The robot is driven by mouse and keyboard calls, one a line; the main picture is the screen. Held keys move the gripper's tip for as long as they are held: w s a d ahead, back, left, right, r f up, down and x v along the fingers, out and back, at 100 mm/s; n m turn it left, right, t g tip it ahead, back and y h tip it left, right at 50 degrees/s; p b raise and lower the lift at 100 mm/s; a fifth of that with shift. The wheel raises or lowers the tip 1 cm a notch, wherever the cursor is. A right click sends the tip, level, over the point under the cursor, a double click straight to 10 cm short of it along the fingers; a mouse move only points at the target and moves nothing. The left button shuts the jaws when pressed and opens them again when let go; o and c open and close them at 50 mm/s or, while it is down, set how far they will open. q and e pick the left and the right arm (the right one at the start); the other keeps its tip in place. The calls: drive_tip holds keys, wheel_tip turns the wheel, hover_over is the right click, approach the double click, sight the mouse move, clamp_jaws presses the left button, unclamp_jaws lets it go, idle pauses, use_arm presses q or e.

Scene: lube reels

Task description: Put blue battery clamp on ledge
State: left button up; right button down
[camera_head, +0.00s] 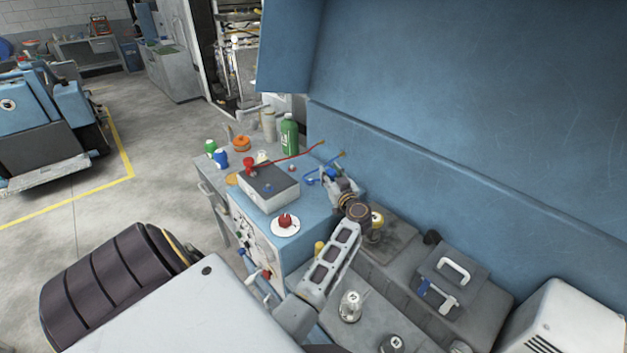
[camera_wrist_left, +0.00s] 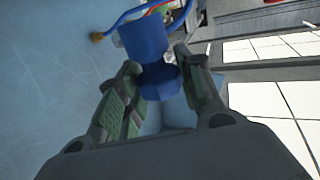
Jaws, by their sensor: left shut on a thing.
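The blue battery clamp (camera_head: 328,174) is at my left gripper (camera_head: 341,184), near the right end of the blue bench top in the head view. In the left wrist view, the blue clamp (camera_wrist_left: 143,38) sits between the two fingers of the left gripper (camera_wrist_left: 158,68), which is shut on it. A blue cable with a brass-coloured end (camera_wrist_left: 97,36) runs from it. The grey battery box (camera_head: 270,188) stands left of the gripper, with a red clamp (camera_head: 250,166) and red cable at its top. Which surface is the ledge I cannot tell. My right gripper is out of view.
A green bottle (camera_head: 289,135), an orange round container (camera_head: 241,143) and small blue and green bottles stand on the bench. A white disc with a red knob (camera_head: 286,222) lies in front of the battery. A large blue panel (camera_head: 450,110) rises behind and to the right.

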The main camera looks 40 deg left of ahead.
use_arm(q)
wheel_tip(320, 180, down, 6)
drive_tip(key=shift+f+b, duration=0.1)
drive_tip(key=shift+b, duration=0.2)
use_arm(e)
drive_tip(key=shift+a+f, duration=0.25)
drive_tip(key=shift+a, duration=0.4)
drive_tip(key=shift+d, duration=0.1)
use_arm(q)
drive_tip(key=shift+f, duration=1.9)
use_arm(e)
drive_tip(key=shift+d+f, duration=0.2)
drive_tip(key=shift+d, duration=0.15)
use_arm(q)
drive_tip(key=shift+f, duration=0.1)
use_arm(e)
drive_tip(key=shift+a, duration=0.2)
